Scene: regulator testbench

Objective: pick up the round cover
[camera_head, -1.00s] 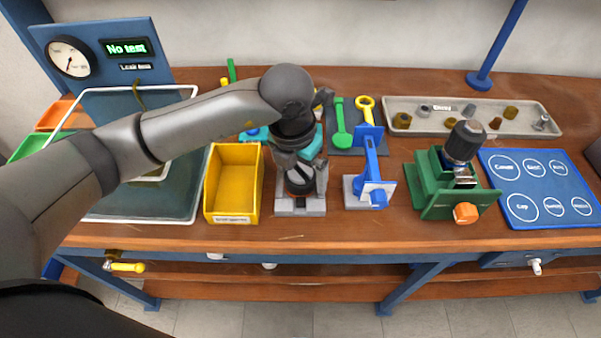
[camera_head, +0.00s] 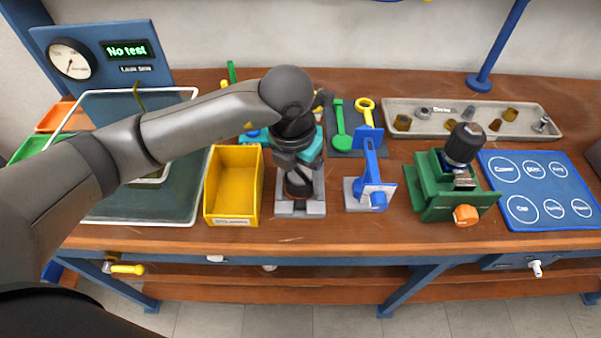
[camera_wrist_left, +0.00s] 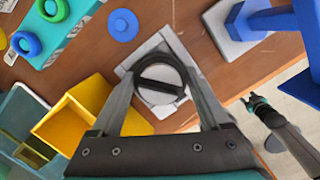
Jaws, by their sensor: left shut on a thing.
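The round cover (camera_wrist_left: 161,80) is a dark ring with a bar across it, seen from above in the left wrist view. It is at the light grey stand (camera_head: 301,208) on the bench front; whether it touches the stand cannot be told. My left gripper (camera_head: 299,188) points down over the stand, and in the left wrist view its two fingers (camera_wrist_left: 160,88) close on the cover from both sides. The gripper hides much of the cover in the head view. A dark arm end, likely my right gripper (camera_wrist_left: 256,104), shows small over the floor in the wrist view.
A yellow bin (camera_head: 233,217) stands close left of the stand. A blue fixture (camera_head: 369,190) and a green vise (camera_head: 455,190) stand to its right. A grey tray (camera_head: 470,127) with small parts lies behind, and a blue labelled mat (camera_head: 540,190) at right.

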